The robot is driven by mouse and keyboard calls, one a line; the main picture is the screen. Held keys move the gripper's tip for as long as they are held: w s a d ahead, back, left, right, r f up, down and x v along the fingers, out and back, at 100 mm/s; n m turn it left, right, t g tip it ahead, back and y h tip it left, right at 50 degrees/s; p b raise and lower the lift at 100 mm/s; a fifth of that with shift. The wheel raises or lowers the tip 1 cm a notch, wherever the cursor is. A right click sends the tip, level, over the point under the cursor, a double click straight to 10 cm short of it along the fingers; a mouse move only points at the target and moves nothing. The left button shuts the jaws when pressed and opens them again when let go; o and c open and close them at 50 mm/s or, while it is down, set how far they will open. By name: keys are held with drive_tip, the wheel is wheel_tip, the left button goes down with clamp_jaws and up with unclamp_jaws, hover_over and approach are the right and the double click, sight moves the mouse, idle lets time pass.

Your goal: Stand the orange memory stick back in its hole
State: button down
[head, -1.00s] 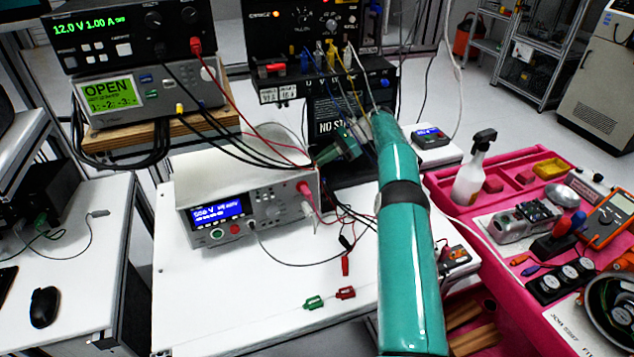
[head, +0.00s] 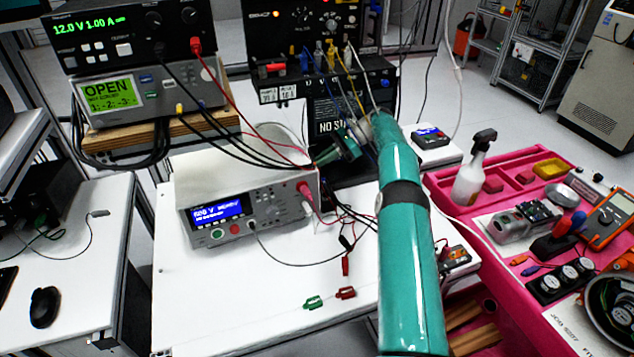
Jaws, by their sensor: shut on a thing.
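I cannot make out the orange memory stick or its hole in the head view. My teal arm rises through the middle of the picture. Its wrist bends left behind the white tester (head: 245,185). The jaws of my gripper and anything between them are hidden, so I cannot see what they hold or touch.
Black instruments (head: 305,35) stand behind. A pink bench (head: 455,195) at right carries a spray bottle (head: 472,168), a meter (head: 606,222) and tools.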

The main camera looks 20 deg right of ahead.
drive_tip(key=shift+f, duration=1.1)
drive_tip(key=c, duration=1.5)
unclamp_jaws()
drive_tip(key=shift+o, duration=0.2)
drive_tip(key=shift+r, duration=0.1)
drive_tip(key=r, duration=0.2)
drive_tip(key=s+r, duration=0.1)
drive_tip(key=r, duration=0.1)
drive_tip(key=shift+s+a+r, duration=0.1)
drive_tip(key=shift+r, duration=0.2)
drive_tip(key=s+a+r, duration=0.2)
drive_tip(key=s+r, duration=0.6)
drive_tip(key=s, duration=0.4)
drive_tip(key=shift+s+a, duration=0.25)
drive_tip(key=shift+a, duration=0.05)
